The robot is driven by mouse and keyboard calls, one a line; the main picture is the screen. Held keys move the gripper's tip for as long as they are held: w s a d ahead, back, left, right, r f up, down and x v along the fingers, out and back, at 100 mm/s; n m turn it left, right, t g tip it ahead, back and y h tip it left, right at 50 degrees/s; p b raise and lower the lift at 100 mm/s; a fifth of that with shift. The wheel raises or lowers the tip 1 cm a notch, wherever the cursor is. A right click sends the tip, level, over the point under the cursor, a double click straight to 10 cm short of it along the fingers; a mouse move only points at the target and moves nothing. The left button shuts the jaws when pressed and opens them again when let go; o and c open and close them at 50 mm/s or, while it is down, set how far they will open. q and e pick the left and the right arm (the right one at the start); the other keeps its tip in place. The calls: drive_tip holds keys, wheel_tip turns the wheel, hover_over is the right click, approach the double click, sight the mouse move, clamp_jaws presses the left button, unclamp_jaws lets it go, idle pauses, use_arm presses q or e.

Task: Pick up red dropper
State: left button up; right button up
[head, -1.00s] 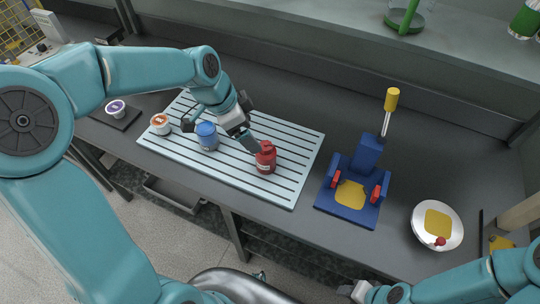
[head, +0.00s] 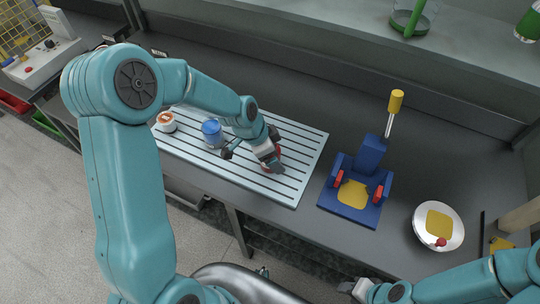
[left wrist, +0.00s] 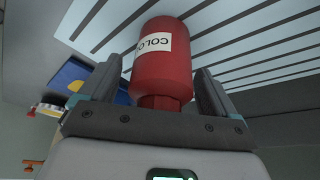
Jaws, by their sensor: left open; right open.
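The red dropper (left wrist: 165,60) is a red bottle with a white label, standing on the slatted light-blue tray (head: 310,150). In the head view only a little red (head: 280,152) shows past my left gripper (head: 270,163). In the left wrist view my left gripper (left wrist: 155,85) is open, with one finger on each side of the bottle. I cannot tell whether either finger touches it. My right gripper (head: 350,288), open and apparently empty, is low in the head view, off the front of the counter.
A blue-capped bottle (head: 212,130) and an orange-topped cup (head: 166,121) stand on the tray left of the dropper. A blue device with a yellow handle (head: 396,102) stands right of the tray. A white bowl (head: 455,236) is farther right. The counter behind is clear.

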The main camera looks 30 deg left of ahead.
use_arm(q)
drive_tip(key=c, duration=1.2)
drive_tip(key=shift+o, duration=0.2)
drive_tip(key=shift+r, duration=0.15)
